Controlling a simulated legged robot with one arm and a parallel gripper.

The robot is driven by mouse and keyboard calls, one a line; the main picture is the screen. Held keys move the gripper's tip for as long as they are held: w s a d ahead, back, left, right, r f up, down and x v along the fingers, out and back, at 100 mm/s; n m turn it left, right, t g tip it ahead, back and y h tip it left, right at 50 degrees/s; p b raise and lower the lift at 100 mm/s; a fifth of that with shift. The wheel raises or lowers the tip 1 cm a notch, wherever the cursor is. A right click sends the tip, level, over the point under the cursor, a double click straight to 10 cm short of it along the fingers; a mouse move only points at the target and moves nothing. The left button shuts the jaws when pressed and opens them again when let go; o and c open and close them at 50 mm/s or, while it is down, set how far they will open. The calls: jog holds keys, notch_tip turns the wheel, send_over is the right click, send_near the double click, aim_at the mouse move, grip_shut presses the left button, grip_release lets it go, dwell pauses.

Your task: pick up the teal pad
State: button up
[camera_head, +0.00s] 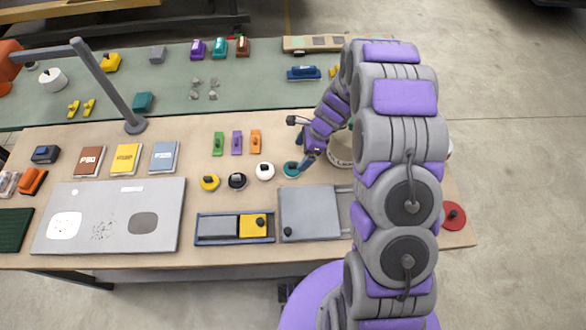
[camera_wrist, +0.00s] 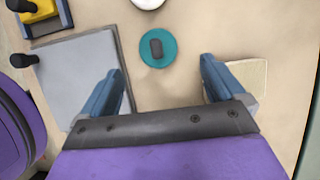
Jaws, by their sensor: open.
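The teal pad (camera_wrist: 158,46) is a round disc with a dark upright knob in its middle. It lies on the tan table in the wrist view, ahead of and between my two fingers. My gripper (camera_wrist: 165,78) is open and empty, with blue-grey fingers apart on either side. In the head view the teal pad (camera_head: 291,169) is partly hidden by my gripper (camera_head: 305,167), which is close above or beside it. I cannot tell the exact height gap.
A white pad (camera_head: 265,171), a black pad (camera_head: 237,181) and a yellow pad (camera_head: 209,183) lie to the left. A grey plate (camera_head: 309,213) and a blue tray (camera_head: 201,238) are nearer.

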aim_at(293, 163)
jog(key=x, duration=0.3)
jog(key=shift+a, duration=0.5)
jog(key=shift+s+d+f, duration=0.1)
jog(key=shift+d+f, duration=0.2)
jog(key=b+x, duration=0.1)
jog(key=x, duration=0.3)
jog(key=shift+s+f, duration=0.1)
jog(key=shift+s, duration=0.05)
jog(key=shift+a+f, duration=0.2)
jog(key=shift+a, duration=0.35)
jog(key=shift+d, duration=0.6)
jog(key=c, duration=0.7)
jog(key=shift+a, duration=0.1)
jog(key=c, duration=0.3)
jog(key=shift+a, duration=0.35)
jog(key=shift+c, duration=0.6)
jog(key=shift+r, duration=0.1)
